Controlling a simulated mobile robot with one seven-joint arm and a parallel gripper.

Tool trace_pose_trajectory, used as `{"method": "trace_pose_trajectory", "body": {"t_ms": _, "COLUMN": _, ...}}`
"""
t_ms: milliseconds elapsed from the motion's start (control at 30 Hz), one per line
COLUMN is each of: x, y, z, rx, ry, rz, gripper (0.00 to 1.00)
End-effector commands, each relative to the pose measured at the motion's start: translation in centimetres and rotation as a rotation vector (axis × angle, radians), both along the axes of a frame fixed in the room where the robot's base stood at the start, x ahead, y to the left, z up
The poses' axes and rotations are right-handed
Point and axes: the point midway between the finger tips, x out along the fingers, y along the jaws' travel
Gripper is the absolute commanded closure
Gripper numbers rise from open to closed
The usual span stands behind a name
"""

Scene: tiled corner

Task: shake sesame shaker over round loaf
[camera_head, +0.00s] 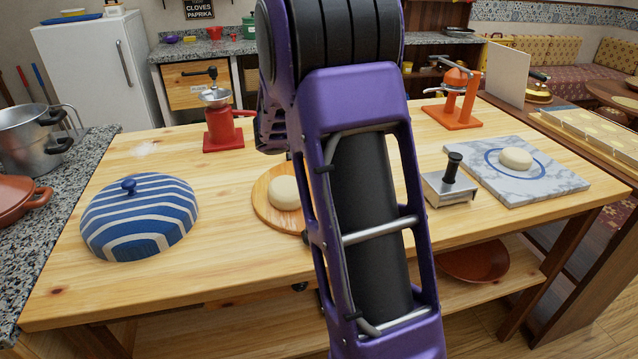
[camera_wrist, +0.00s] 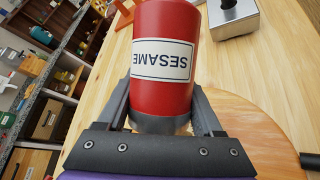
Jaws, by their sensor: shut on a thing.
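The red sesame shaker (camera_wrist: 160,100) shows large in the wrist view, with a white SESAME label that reads upside down there. My gripper (camera_wrist: 162,108) is shut on it, one finger on each side of its silvery end. In the head view my arm hides both gripper and shaker. A pale round loaf (camera_head: 284,193) lies on a round wooden board (camera_head: 264,205), partly behind my arm. A similar pale round piece (camera_head: 515,158) lies on a marble slab (camera_head: 555,181) at the right. The wooden board also shows in the wrist view (camera_wrist: 255,120), without a loaf visible.
A blue-striped dome (camera_head: 140,222) stands at the table's left, with a red grinder (camera_head: 221,135) behind. A metal box with a black handle (camera_head: 449,185) and an orange press (camera_head: 455,100) stand right of my arm. The table between dome and board is clear.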

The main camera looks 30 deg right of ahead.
Motion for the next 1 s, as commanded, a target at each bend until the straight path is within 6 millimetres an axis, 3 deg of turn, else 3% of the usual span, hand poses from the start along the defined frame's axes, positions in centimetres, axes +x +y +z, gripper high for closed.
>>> {"method": "trace_pose_trajectory", "body": {"t_ms": 100, "x": -0.1, "y": -0.7, "z": 0.7, "rx": -0.078, "ry": 0.049, "rz": -0.004, "gripper": 0.99}}
{"method": "trace_pose_trajectory", "body": {"t_ms": 400, "x": -0.1, "y": -0.7, "z": 0.6, "rx": -0.077, "ry": 0.048, "rz": -0.004, "gripper": 0.99}}
{"method": "trace_pose_trajectory", "body": {"t_ms": 700, "x": -0.1, "y": -0.6, "z": -3.6, "rx": -0.075, "ry": 0.051, "rz": -0.002, "gripper": 0.99}}
{"method": "trace_pose_trajectory", "body": {"t_ms": 1000, "x": -0.1, "y": -0.6, "z": -3.4, "rx": -0.075, "ry": 0.047, "rz": -0.003, "gripper": 0.99}}
